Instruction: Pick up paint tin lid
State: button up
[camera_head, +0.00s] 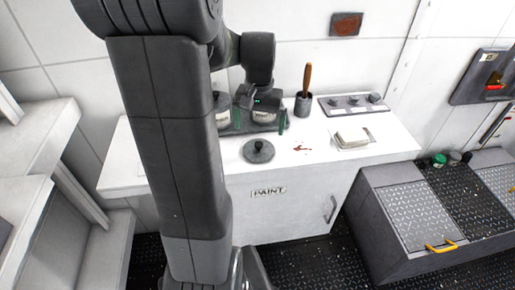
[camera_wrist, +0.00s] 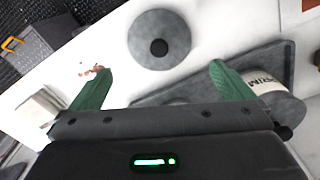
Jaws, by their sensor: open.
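The paint tin lid (camera_head: 258,151) is a dark grey disc with a black central knob, lying flat on the white counter in front of the tins. In the wrist view the lid (camera_wrist: 160,40) lies beyond the fingertips, roughly between them in the picture. My gripper (camera_head: 262,117) is above the tins' tray at the back of the counter. Its green fingers (camera_wrist: 160,80) are spread wide and hold nothing. A paint tin (camera_head: 263,113) is partly hidden behind my gripper, and another tin (camera_head: 222,108) is partly hidden by my arm.
The white counter (camera_head: 210,170) also bears a dark cup (camera_head: 302,104) with a brown-handled brush, a grey knob panel (camera_head: 352,104) and a stack of pale cards (camera_head: 352,138). A red-brown smear (camera_head: 301,148) lies right of the lid.

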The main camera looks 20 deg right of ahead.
aim_at(259, 143)
jog(key=f, duration=0.7)
jog(key=shift+s+a+f, duration=0.15)
jog(key=shift+s+f, duration=0.1)
jog(key=shift+c, duration=0.2)
jog(key=c, duration=0.8)
